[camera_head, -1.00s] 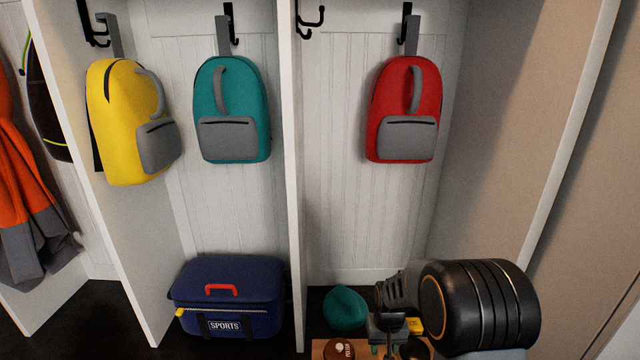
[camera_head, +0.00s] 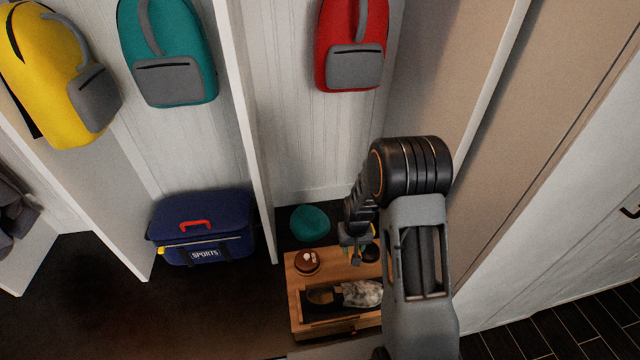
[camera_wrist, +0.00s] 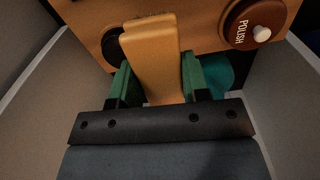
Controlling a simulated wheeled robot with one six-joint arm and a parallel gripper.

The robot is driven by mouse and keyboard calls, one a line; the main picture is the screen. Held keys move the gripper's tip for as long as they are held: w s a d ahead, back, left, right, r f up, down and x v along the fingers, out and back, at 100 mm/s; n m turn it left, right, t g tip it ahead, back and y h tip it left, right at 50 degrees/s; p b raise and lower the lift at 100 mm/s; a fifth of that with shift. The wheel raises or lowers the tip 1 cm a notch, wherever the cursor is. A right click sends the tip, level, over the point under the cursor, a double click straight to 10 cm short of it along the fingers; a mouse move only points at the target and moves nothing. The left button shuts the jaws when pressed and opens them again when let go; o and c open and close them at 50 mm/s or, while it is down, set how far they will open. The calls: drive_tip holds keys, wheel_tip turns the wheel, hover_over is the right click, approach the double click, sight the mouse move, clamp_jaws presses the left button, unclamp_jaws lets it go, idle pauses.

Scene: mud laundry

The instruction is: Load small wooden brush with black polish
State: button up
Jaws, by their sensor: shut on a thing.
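My gripper (camera_wrist: 156,80) is shut on a small wooden brush (camera_wrist: 152,50), its green fingers on either side of the tan wood. A dark round opening or tin (camera_wrist: 113,45) lies on the wooden top, partly behind the brush. It also shows dark in the head view (camera_head: 371,253), just right of my gripper (camera_head: 356,250). I cannot tell if the brush touches it. A brown tin marked POLISH (camera_wrist: 250,22) with a white knob sits apart on the same top, and left of my gripper in the head view (camera_head: 307,262).
The wooden shoe box (camera_head: 293,285) holds a dark shoe (camera_head: 322,297) and a pale, blotchy shoe (camera_head: 362,295). A teal rounded item (camera_head: 310,223) lies behind it. A blue sports bag (camera_head: 203,230) is left of the divider (camera_head: 255,150). Dark floor (camera_head: 190,310) is clear in front.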

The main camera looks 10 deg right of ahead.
drive_tip(key=w+d+b, duration=0.1)
drive_tip(key=w+d, duration=0.4)
drive_tip(key=d, duration=0.1)
drive_tip(key=shift+n, duration=0.4)
drive_tip(key=shift+s+a+f+b, duration=0.15)
drive_tip(key=shift+f+b, duration=0.85)
drive_tip(key=shift+f, duration=0.45)
drive_tip(key=shift+s+a+f+b, duration=0.15)
drive_tip(key=shift+f+b, duration=0.8)
drive_tip(key=shift+f, duration=0.45)
drive_tip(key=shift+f+b, duration=0.5)
drive_tip(key=shift+f, duration=0.1)
wheel_tip(320, 180, up, 7)
drive_tip(key=p, duration=0.4)
drive_tip(key=shift+p, duration=0.3)
